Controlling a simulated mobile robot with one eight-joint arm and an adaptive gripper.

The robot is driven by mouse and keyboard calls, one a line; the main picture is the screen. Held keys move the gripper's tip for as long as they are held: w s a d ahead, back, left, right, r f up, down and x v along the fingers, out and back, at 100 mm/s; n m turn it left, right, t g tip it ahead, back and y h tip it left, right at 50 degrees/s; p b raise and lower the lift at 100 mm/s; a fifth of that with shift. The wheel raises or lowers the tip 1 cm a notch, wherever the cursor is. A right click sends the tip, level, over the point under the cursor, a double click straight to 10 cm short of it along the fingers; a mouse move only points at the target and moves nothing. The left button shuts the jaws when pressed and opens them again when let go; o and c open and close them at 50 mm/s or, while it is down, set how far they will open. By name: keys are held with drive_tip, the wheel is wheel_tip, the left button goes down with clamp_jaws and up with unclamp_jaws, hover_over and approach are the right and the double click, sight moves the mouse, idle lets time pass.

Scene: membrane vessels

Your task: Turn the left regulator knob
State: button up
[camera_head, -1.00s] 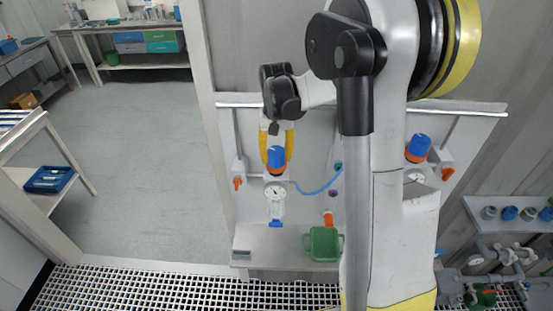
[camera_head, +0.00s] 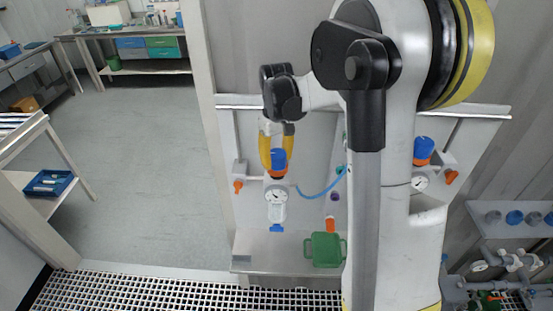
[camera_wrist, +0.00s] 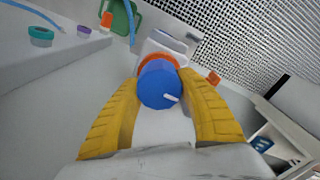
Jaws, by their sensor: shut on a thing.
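The left regulator knob (camera_head: 278,157) is a blue cap with an orange ring below it, above a round white gauge (camera_head: 277,195). In the wrist view the blue knob (camera_wrist: 160,86) sits between my two yellow fingers, with a white mark on its face pointing right. My gripper (camera_head: 276,150) reaches down from above and is shut on the knob, one finger on each side. The finger tips partly hide the orange ring. A second regulator knob (camera_head: 424,147), also blue and orange, is at the right of the panel, apart from my gripper.
An orange valve handle (camera_head: 238,186) is close to the left of the gauge. A blue hose (camera_head: 320,192) curves off to the right. A green container (camera_head: 325,250) stands on the ledge below. My arm covers the panel's middle right.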

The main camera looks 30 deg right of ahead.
sight(276, 152)
drive_tip(key=o, duration=1.2)
wheel_tip(276, 152, up, 12)
drive_tip(key=s+a+f+t+b, duration=0.2)
drive_tip(key=s+a+f+b, duration=0.3)
drive_tip(key=s+f+b, duration=0.1)
drive_tip(key=s+a+f+t+b, duration=0.2)
drive_tip(key=s+a+f+b, duration=0.3)
drive_tip(key=f, duration=0.4)
drive_tip(key=s+a+f+t+b, duration=0.3)
drive_tip(key=s+a+f+b, duration=0.2)
drive_tip(key=s+f+b, duration=0.2)
drive_tip(key=shift+s+a+f+b, duration=0.2)
drive_tip(key=shift+f+b, duration=0.4)
drive_tip(key=shift+b, duration=0.4)
